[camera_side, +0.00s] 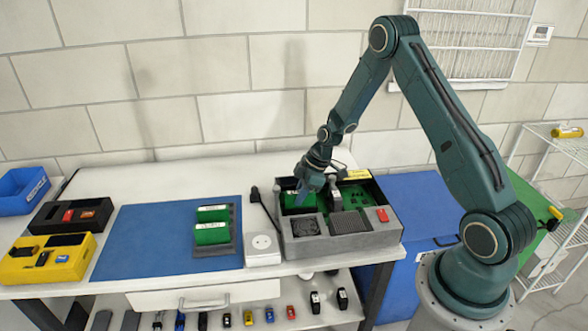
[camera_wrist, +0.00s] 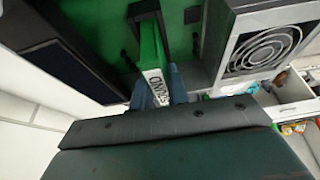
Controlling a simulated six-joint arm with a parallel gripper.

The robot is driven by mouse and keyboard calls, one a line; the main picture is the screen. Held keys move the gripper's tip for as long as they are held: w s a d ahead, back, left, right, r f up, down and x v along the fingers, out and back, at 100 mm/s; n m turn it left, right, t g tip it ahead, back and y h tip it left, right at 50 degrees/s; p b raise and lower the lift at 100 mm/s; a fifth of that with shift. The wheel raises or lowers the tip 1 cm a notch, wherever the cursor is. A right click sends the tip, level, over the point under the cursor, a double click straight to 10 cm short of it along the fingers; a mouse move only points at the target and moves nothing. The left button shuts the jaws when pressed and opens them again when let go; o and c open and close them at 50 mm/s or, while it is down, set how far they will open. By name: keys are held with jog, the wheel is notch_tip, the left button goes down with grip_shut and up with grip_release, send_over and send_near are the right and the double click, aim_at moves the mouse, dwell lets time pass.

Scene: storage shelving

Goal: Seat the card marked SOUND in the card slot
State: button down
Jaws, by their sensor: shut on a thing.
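My gripper (camera_side: 303,196) is down over the left part of the open grey case (camera_side: 345,248) on the bench. In the wrist view my gripper (camera_wrist: 158,88) has its blue fingers shut on a green card (camera_wrist: 152,52). The white edge label (camera_wrist: 157,90) reads SOUND. The card stands on edge above the green board (camera_wrist: 118,38) inside the case. A dark narrow piece (camera_wrist: 144,8) lies in line with the card's far end, possibly the card slot. I cannot tell whether the card's lower edge is in it.
A rack with green cards (camera_side: 212,234) stands on the blue mat (camera_side: 150,240). A fan unit (camera_wrist: 262,48) is close to my gripper's right. Yellow (camera_side: 50,260) and black trays sit far left.

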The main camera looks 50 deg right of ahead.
jog(key=shift+f, duration=0.15)
jog(key=c, duration=1.4)
grip_release()
jog(key=shift+o, duration=0.2)
jog(key=v, duration=1.2)
